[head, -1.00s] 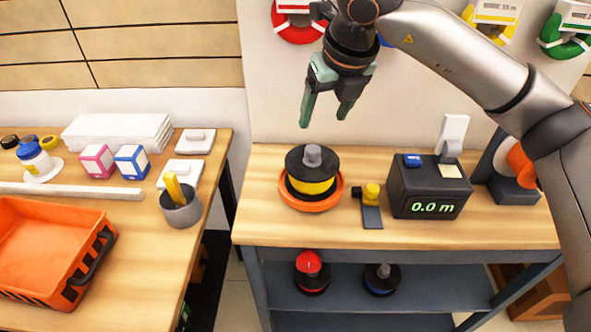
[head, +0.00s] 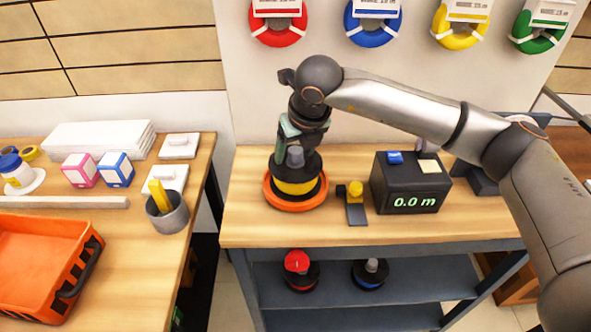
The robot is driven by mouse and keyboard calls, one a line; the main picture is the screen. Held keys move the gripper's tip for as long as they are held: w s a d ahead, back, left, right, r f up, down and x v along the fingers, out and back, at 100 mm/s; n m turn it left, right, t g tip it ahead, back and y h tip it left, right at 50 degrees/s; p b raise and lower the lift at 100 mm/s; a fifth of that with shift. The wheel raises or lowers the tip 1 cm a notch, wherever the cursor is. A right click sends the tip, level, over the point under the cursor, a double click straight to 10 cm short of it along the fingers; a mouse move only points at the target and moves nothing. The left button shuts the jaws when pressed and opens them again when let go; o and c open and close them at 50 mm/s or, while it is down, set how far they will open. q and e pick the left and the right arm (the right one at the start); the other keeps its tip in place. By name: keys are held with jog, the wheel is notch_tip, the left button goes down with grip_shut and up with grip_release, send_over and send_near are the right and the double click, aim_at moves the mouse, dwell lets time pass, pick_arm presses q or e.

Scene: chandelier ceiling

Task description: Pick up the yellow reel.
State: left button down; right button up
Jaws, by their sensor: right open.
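The yellow reel (head: 296,187) has black flanges, a yellow band and a grey knob (head: 295,156) on top. It sits upright on an orange round base (head: 296,205) at the left of the right-hand workbench. My right gripper (head: 292,160) is directly above and behind the reel, pointing down, with its green fingers at about the height of the knob. The fingertips are partly hidden, and I cannot tell whether they touch the knob. The gripper is open. My left gripper is not in view.
A black meter box (head: 408,190) reading 0.0 m and a small yellow-knobbed device (head: 355,200) stand right of the reel. Red (head: 298,272) and blue (head: 370,273) reels sit on the lower shelf. An orange crate (head: 75,275) and grey cup (head: 167,213) are on the left table.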

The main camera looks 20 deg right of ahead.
jog(key=shift+c, duration=0.2)
grip_shut()
dwell(0.3)
jog(key=shift+r, duration=0.1)
dwell(0.7)
